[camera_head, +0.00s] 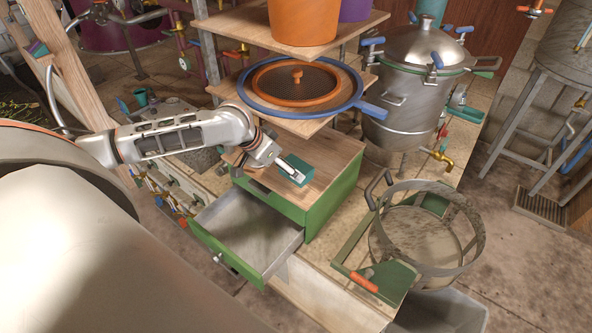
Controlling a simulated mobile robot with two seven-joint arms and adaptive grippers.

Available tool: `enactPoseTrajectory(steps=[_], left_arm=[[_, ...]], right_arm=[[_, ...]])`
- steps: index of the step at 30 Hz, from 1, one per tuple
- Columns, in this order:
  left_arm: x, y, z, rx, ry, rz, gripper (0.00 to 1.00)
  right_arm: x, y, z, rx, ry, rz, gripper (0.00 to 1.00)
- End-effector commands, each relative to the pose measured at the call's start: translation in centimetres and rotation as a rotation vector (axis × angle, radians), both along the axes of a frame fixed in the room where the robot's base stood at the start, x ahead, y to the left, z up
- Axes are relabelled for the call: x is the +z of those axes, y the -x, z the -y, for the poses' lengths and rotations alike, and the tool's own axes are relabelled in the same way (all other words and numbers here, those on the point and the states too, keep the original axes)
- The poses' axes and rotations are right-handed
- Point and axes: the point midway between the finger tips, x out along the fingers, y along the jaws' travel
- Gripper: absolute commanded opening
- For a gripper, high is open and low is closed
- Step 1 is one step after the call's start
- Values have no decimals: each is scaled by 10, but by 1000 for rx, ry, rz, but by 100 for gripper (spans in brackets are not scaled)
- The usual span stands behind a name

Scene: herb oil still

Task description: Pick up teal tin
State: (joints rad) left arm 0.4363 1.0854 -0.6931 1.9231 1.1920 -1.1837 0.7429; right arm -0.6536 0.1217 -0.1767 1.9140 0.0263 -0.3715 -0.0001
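The teal tin (306,176) is a small box on the wooden top of the green drawer cabinet (336,205). My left gripper (293,172) reaches in from the left and is right at the tin. One pale finger shows against the tin's near left side. The other finger is hidden, so I cannot tell whether the gripper is closed on it. My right gripper is not in view.
The cabinet's lower drawer (247,232) is pulled out and looks empty. Wooden shelves with an orange-and-blue sieve (343,112) overhang the cabinet's back.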

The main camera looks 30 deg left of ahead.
Motion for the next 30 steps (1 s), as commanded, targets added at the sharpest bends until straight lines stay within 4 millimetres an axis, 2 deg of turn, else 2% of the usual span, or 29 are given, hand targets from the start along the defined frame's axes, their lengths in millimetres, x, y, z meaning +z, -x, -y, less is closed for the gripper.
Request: enactPoseTrajectory(steps=[5, 6, 10, 19, 20, 25, 26, 30], left_arm=[[-1, -26, 10, -1, 3, -1, 91], [-9, -28, 10, 1, 3, -3, 91], [-21, -35, 11, 0, 2, -2, 91], [-25, -38, 11, -1, 1, 0, 91], [-25, -38, 11, -1, 1, 0, 89], [-25, -38, 11, -1, 1, 0, 45], [-25, -38, 11, -1, 1, 0, 41], [-24, -38, 11, -1, 0, 2, 41]], right_arm=[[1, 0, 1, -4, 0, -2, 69], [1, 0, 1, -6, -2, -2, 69], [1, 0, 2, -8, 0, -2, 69], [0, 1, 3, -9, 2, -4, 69], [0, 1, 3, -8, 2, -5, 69], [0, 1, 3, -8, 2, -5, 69], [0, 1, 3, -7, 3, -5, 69], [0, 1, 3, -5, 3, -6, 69]])
